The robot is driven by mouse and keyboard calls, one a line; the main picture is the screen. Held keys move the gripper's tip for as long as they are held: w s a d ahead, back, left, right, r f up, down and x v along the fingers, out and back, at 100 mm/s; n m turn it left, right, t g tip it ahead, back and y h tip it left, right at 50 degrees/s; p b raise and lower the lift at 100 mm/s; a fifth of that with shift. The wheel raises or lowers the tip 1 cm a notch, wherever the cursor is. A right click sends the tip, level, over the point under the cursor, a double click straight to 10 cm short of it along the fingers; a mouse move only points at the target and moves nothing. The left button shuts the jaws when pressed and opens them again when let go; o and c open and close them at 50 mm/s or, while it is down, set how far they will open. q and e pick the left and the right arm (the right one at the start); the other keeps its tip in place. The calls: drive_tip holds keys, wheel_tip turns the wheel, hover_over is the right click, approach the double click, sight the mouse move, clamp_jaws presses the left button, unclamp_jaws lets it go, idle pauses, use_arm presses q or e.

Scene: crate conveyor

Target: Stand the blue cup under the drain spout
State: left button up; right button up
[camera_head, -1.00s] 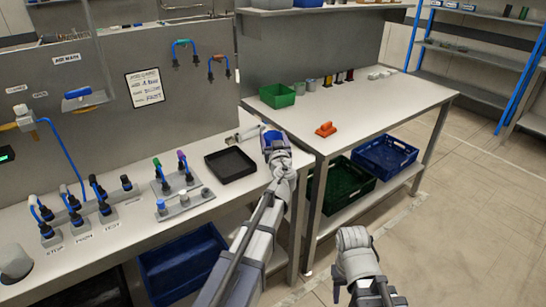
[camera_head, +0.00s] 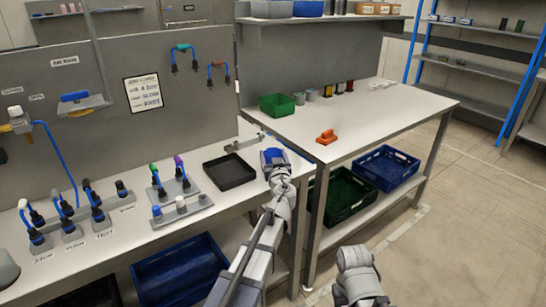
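A blue object, which looks like the blue cup (camera_head: 273,157), sits between the fingers of my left gripper (camera_head: 275,164) near the right end of the left bench. The gripper looks closed around it, and the fingers and wrist hide much of it. A pale metal piece (camera_head: 245,143) juts out at the bench's back right, left of and beyond the gripper. It may be the drain spout, but I cannot tell for sure. My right gripper (camera_head: 355,258) is low, in front of the right table; its fingers are too hidden to judge.
A black tray (camera_head: 229,184) lies left of my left gripper. Valves with blue handles (camera_head: 66,216) line the left bench. Crates (camera_head: 385,182) sit below.

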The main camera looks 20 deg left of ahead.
use_arm(q)
drive_tip(key=o, duration=0.4)
drive_tip(key=shift+c, duration=0.2)
drive_tip(key=shift+r, duration=0.2)
drive_tip(key=v, duration=1.2)
